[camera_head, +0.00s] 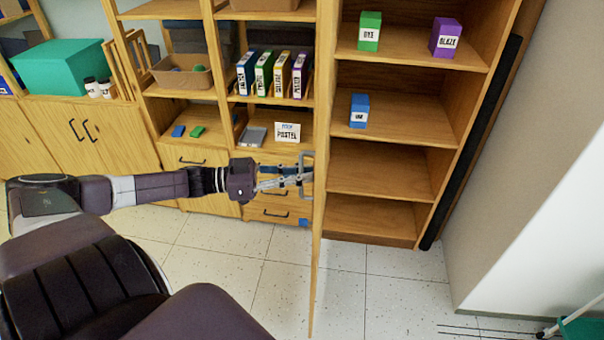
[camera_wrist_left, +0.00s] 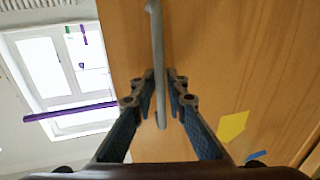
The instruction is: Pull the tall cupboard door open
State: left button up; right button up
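The tall cupboard (camera_head: 388,165) stands open in the head view, its shelves showing. Its wooden door (camera_head: 319,215) is swung out toward me and seen nearly edge-on. In the left wrist view the door's face (camera_wrist_left: 225,60) fills the middle and right. A grey bar handle (camera_wrist_left: 156,35) runs between my left fingers. My left gripper (camera_head: 300,175) is at the handle, on the door's left side, with its fingertips (camera_wrist_left: 160,78) closed in on both sides of the bar. My right gripper is not in view.
Dye (camera_head: 369,31), glaze (camera_head: 445,38) and blue (camera_head: 359,111) boxes stand on the cupboard shelves. Left of the door are an open shelf unit with books (camera_head: 272,75) and drawers (camera_head: 278,197) below. A wall (camera_head: 530,140) bounds the right.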

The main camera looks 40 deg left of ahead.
pick_arm(q)
jog(key=shift+s+a, duration=0.1)
jog(key=v, duration=1.1)
jog(key=shift+s+a, duration=0.25)
jog(key=shift+a, duration=0.05)
dwell(0.6)
